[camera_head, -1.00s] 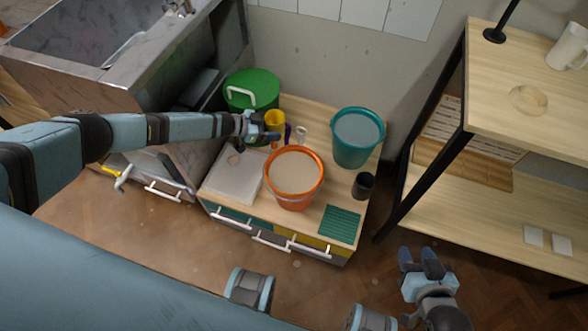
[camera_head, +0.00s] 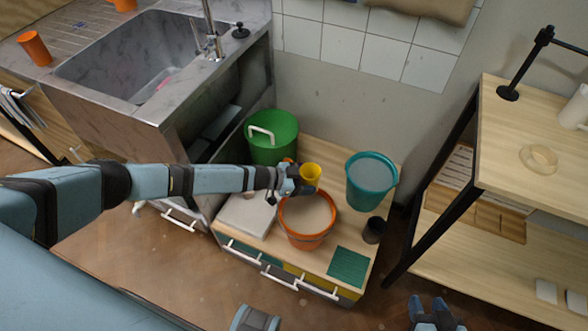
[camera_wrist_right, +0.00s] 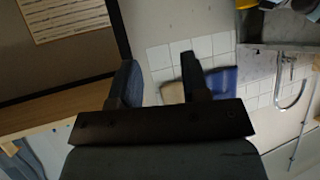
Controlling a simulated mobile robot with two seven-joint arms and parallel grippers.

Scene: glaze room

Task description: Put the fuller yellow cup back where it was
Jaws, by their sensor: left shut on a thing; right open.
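A yellow cup (camera_head: 312,173) is in my left gripper (camera_head: 299,181), which is shut on it. The cup looks roughly upright, by the back rim of the orange bucket (camera_head: 306,235); its height above the rim is hard to judge. I cannot see how full it is. No second yellow cup is clearly visible; my left arm and gripper hide part of the bench top behind. My right gripper (camera_head: 428,304) is low at the bottom right, away from the bench. In the right wrist view its fingers (camera_wrist_right: 160,82) are apart with nothing between them.
A green bucket (camera_head: 272,143), a teal bucket (camera_head: 371,186), a pale board (camera_head: 242,217), a dark cup (camera_head: 374,230) and a green ribbed mat (camera_head: 347,266) share the low bench. An orange cup (camera_head: 35,48) stands left of the sink. A shelf unit (camera_head: 500,150) stands right.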

